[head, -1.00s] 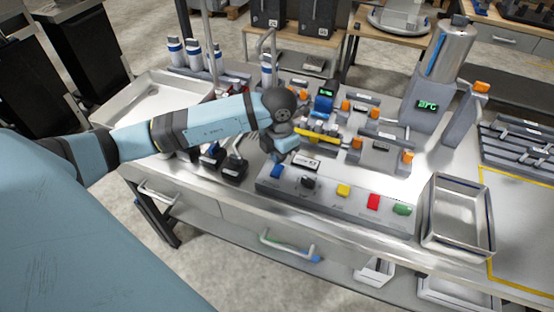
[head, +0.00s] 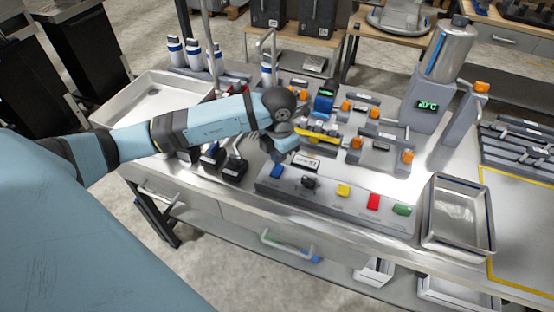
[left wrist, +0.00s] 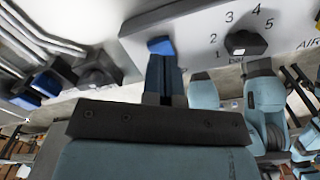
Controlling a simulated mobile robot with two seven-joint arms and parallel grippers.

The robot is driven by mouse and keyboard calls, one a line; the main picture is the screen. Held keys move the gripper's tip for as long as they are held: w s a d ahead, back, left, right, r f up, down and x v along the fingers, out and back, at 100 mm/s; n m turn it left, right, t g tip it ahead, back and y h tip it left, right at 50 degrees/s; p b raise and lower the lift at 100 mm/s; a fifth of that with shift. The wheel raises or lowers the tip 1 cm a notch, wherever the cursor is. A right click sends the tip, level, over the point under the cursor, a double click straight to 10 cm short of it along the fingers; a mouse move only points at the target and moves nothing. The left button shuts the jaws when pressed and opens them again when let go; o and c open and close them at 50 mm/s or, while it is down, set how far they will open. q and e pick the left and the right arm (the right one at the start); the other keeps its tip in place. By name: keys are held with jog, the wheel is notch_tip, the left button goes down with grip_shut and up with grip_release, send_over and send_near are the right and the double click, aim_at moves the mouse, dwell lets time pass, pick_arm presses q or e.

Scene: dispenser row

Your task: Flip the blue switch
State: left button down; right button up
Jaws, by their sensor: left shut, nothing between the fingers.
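The blue switch (head: 277,171) is at the left end of a grey control panel (head: 330,200) on the steel bench. It is a small rocker-like block and also shows in the left wrist view (left wrist: 160,44). My left gripper (head: 279,158) is over the panel's left end, just behind the blue switch in the head view. In the left wrist view its fingers (left wrist: 164,60) are together and empty, with their tips right at the switch. I cannot tell whether they touch it. My right gripper is not in view.
Black-based levers (head: 234,170) stand to the left. A steel tray (head: 457,249) lies at the right.

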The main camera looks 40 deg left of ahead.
aim_at(279, 166)
pick_arm(q)
jog(key=shift+f+b, duration=1.05)
jog(key=shift+f, duration=0.3)
dwell(0.6)
jog(key=shift+r, duration=0.15)
jog(key=shift+r+p, duration=2)
jog(key=shift+r, duration=1.4)
